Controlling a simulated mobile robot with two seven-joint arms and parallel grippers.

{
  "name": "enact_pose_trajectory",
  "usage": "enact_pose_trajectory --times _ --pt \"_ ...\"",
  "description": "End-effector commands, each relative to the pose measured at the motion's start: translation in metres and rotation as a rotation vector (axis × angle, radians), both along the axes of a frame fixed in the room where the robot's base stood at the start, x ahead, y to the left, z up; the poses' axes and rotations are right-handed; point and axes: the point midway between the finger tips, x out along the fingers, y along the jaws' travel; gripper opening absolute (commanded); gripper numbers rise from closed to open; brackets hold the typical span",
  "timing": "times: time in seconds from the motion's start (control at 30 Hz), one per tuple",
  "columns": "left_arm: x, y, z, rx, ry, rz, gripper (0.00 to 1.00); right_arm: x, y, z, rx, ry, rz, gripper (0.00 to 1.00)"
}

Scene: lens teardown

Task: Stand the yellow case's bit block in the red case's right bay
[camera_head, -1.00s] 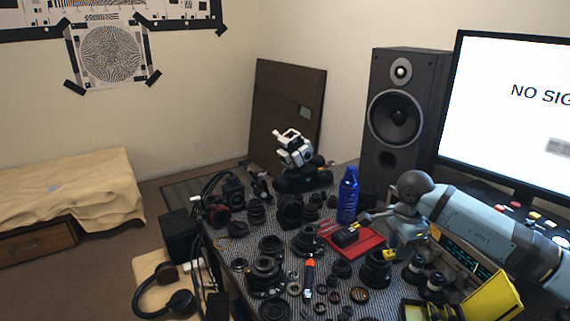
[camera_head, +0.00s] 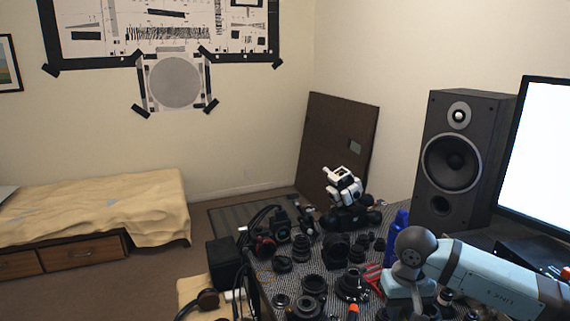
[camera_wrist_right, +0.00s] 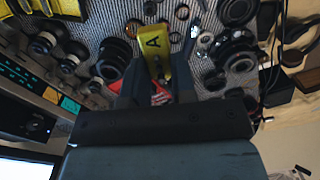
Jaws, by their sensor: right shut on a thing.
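The yellow bit block (camera_wrist_right: 153,44), marked with a black letter A, sits between the two dark fingers of my right gripper (camera_wrist_right: 158,74) in the right wrist view. The fingers are shut on it. A red part of the red case (camera_wrist_right: 159,94) shows just beyond the fingers. In the head view, a strip of the red case (camera_head: 374,277) shows left of my right arm, which hides the rest, including its right bay. The yellow case (camera_wrist_right: 66,7) shows at the top left of the wrist view, cut by the edge. My left gripper is out of view.
A blue bottle (camera_head: 395,238) stands close behind my right arm. Lens parts (camera_head: 313,288) crowd the table's left side. A speaker (camera_head: 452,165) and a monitor (camera_head: 540,160) stand at the back right. Little free table shows.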

Motion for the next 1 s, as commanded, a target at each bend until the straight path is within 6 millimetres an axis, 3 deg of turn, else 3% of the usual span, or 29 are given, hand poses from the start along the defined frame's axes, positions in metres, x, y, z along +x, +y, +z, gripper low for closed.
enact_pose_trajectory --times 0.03,0.5,0.67,1.0 --pt "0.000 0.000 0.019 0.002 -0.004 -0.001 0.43 -0.006 0.000 0.017 -0.001 0.001 0.000 0.00" --pt "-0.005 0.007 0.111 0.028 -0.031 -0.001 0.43 -0.071 0.000 0.104 -0.001 0.003 -0.004 0.00" --pt "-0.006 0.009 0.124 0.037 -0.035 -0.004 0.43 -0.084 0.000 0.117 0.002 0.004 -0.003 0.00" --pt "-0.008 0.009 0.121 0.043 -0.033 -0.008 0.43 -0.089 0.000 0.118 0.004 0.004 -0.006 0.00"
